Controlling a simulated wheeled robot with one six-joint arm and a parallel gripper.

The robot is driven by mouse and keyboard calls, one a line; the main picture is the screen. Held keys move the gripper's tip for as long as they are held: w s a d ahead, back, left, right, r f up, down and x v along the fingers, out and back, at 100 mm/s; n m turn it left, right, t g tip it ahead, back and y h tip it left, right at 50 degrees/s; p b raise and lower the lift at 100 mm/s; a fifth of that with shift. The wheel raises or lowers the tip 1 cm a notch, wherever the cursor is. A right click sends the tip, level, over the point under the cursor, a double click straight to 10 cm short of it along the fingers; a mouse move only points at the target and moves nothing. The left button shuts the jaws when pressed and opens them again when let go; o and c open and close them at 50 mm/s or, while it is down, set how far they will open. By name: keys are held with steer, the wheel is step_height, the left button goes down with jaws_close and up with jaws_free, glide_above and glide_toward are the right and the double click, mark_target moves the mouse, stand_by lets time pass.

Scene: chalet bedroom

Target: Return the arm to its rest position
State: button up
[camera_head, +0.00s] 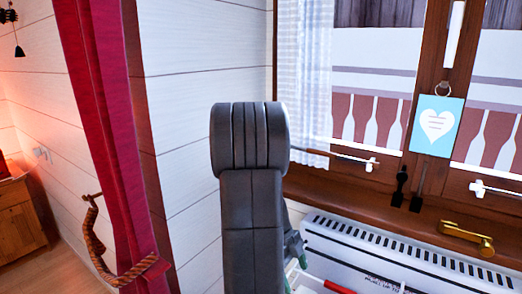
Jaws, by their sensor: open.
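My dark grey arm (252,200) stands upright in the middle of the head view, with a wide ribbed joint at its top. Its links hide part of the white wall and the window's lower left. A small dark part with some green shows at its lower right side; I cannot tell what it is. My gripper cannot be made out in this view.
A wooden-framed window with a sheer curtain (302,70) and a hanging blue heart card (436,126) is at right. A white slotted heater (385,252) and a brass handle (466,238) are below. A red curtain (112,120) and wooden cabinet (20,220) are left.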

mark_target(303, 292)
steer(key=b+x, duration=0.3)
steer(key=x, duration=0.7)
steer(key=shift+f+b, duration=0.35)
steer(key=shift+f, duration=0.05)
steer(key=shift+s+d, duration=0.1)
steer(key=shift+d, duration=0.1)
steer(key=shift+r+p, duration=0.7)
steer(key=shift+p, duration=0.2)
